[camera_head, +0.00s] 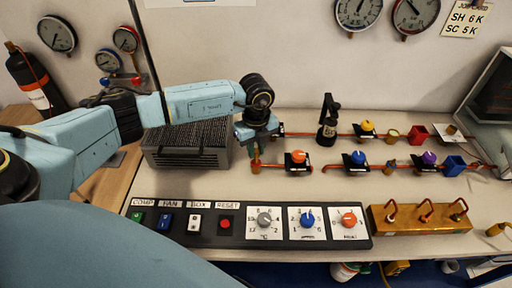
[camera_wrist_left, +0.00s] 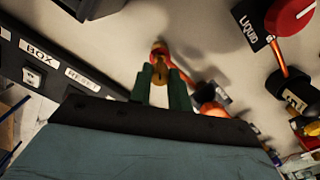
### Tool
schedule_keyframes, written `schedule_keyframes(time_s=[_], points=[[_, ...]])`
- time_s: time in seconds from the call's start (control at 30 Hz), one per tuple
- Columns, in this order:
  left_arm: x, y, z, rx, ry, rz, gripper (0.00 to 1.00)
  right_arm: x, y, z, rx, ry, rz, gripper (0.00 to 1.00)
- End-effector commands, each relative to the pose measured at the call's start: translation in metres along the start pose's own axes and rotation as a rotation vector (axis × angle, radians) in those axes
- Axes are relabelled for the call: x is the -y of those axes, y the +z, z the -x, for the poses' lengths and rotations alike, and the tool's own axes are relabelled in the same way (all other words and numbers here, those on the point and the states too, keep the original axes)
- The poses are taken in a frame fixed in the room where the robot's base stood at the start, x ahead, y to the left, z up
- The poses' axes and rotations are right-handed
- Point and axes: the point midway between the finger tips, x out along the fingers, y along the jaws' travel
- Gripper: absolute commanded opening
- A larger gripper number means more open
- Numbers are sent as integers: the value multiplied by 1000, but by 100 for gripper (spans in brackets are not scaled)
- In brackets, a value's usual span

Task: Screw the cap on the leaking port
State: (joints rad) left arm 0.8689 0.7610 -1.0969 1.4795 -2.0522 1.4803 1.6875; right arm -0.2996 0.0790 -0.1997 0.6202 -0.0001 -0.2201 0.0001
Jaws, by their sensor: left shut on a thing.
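My left gripper (camera_head: 257,146) points down at the left end of the front red pipe, just right of the grey ribbed box. It is shut on a small brass piece (camera_wrist_left: 160,72), which sits between the dark green fingers in the left wrist view. The piece looks like a cap or fitting; the fingers hide part of it. I cannot tell whether cap and port touch, and no leak is visible. My right gripper is not in view.
The front pipe carries an orange-knobbed valve (camera_head: 298,158) and a blue-knobbed valve (camera_head: 357,158). A black upright fitting (camera_head: 327,122) stands behind. The grey ribbed box (camera_head: 187,150) is close on the left. A switch panel (camera_head: 250,221) lies in front, with a brass block (camera_head: 424,217) beside it.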

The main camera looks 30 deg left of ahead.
Motion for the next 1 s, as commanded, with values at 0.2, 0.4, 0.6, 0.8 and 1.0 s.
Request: schedule_keyframes(time_s=[0.2, 0.4, 0.6, 0.8, 1.0], points=[[0, 0, -2, 0, 0, 0, 0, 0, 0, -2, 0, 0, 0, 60], [0, 0, -9, 0, 0, 0, 0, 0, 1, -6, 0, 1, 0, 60], [0, 0, -15, 0, 0, 0, 0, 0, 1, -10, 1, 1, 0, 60], [0, 0, -21, 0, 0, 0, 0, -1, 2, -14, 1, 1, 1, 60], [0, 0, -24, 0, 0, 0, 0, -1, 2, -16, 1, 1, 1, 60]])
